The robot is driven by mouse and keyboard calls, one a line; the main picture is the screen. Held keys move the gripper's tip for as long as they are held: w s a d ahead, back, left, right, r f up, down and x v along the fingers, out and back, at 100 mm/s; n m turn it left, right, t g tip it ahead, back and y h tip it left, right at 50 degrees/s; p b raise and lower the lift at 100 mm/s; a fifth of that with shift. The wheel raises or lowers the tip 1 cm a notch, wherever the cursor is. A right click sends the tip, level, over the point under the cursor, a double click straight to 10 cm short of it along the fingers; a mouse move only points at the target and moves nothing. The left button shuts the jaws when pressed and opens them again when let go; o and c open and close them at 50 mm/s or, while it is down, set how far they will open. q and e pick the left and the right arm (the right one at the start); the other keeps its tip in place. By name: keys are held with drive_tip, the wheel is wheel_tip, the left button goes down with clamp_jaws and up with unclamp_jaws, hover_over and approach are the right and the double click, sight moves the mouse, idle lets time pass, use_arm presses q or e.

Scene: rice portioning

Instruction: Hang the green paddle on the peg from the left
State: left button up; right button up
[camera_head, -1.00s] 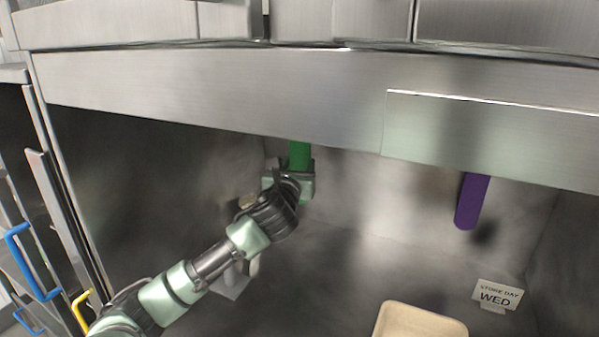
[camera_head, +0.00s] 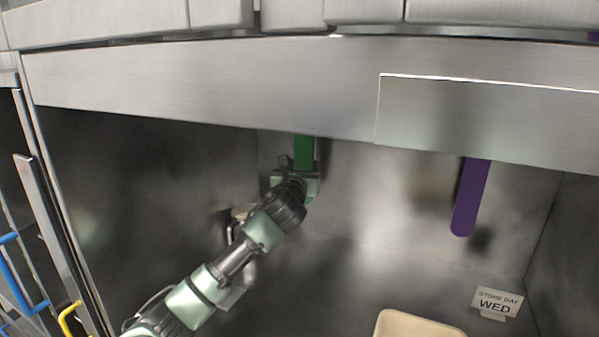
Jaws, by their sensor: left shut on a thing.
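The green paddle (camera_head: 304,151) shows as a short upright strip below the steel front panel. Its upper part is hidden behind that panel. My left gripper (camera_head: 304,178) is shut on its lower end, inside the recess. The peg is not visible, so I cannot tell whether the paddle touches it. A purple paddle (camera_head: 470,197) hangs down from behind the panel further right, its top hidden too. My right gripper is not in view.
The steel panel (camera_head: 210,92) runs across the top of the recess, with a raised plate (camera_head: 480,120) at right. A beige tray (camera_head: 415,325) and a "STORE DAY WED" sign (camera_head: 497,302) stand below at right. Blue (camera_head: 20,285) and yellow (camera_head: 68,320) handles are at left.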

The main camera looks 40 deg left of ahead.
use_arm(q)
drive_tip(key=shift+w+a, duration=0.25)
drive_tip(key=shift+w, duration=0.55)
drive_tip(key=shift+w+a+f+p, duration=0.1)
drive_tip(key=shift+w+f+p, duration=0.2)
drive_tip(key=shift+w+p, duration=0.1)
drive_tip(key=shift+f, duration=0.15)
drive_tip(key=shift+w, duration=0.1)
drive_tip(key=o, duration=1.5)
drive_tip(key=shift+f, duration=0.1)
